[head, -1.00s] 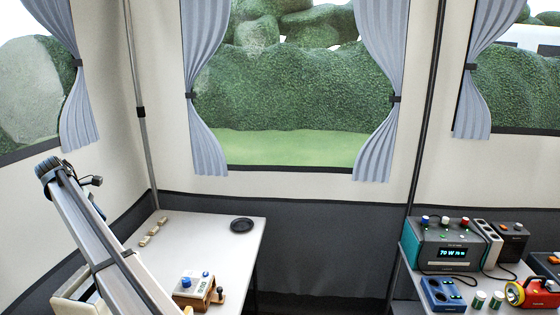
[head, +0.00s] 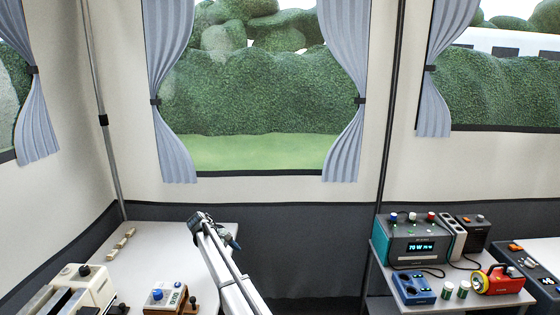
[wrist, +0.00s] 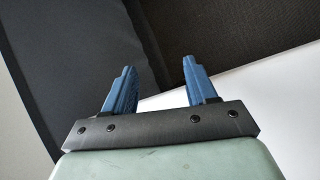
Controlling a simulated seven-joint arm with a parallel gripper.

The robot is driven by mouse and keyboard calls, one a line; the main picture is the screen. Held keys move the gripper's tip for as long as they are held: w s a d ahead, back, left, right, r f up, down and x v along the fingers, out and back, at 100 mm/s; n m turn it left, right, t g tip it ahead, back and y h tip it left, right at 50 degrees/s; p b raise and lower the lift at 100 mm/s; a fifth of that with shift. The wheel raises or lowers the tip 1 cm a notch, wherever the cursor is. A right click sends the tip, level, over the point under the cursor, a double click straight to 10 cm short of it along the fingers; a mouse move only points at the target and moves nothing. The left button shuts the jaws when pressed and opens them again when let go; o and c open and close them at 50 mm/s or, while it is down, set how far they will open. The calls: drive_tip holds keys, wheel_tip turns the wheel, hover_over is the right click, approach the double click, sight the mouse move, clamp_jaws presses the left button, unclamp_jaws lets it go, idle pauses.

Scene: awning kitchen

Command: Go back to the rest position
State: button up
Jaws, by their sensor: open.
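My gripper (wrist: 158,75) shows in the wrist view with its two blue fingers apart and nothing between them. Past the fingers are a dark wall panel, a dark floor and part of a white table top. In the head view my arm reaches up over the right part of the left white table (head: 180,246). The gripper end (head: 228,240) is small there, above the far right of that table, and its fingers are hard to make out.
Small tan pieces (head: 121,242) lie at the left table's back. A toaster-like appliance (head: 75,290) and a small blue-knobbed device (head: 165,296) stand in front. The right table holds a teal power unit (head: 420,245), a blue box (head: 413,287) and a red-yellow flashlight (head: 494,280). A gap separates the tables.

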drive_tip(key=s+d+f+m+g, duration=0.1)
drive_tip(key=s+d+f, duration=0.3)
drive_tip(key=d+f, duration=0.25)
drive_tip(key=s+d+f+m+g, duration=0.1)
drive_tip(key=s+d+f+m, duration=0.15)
drive_tip(key=d+f, duration=0.45)
drive_tip(key=s+d+f+m, duration=0.1)
drive_tip(key=s+d+f, duration=0.3)
drive_tip(key=d+f, duration=0.3)
drive_tip(key=s+d+f+m+g+y, duration=0.1)
drive_tip(key=s+d+f+g, duration=0.1)
drive_tip(key=s+d+f, duration=0.65)
drive_tip(key=s+d+f+m+g+y, duration=0.1)
drive_tip(key=s+d+f+m, duration=0.2)
drive_tip(key=s, duration=1)
drive_tip(key=s+d+f+m+g+y, duration=0.2)
drive_tip(key=s, duration=1.5)
drive_tip(key=s+d+f+m+g+y, duration=0.2)
drive_tip(key=s+m, duration=0.1)
drive_tip(key=s, duration=1.5)
drive_tip(key=shift+s+f, duration=0.2)
drive_tip(key=shift+f, duration=0.1)
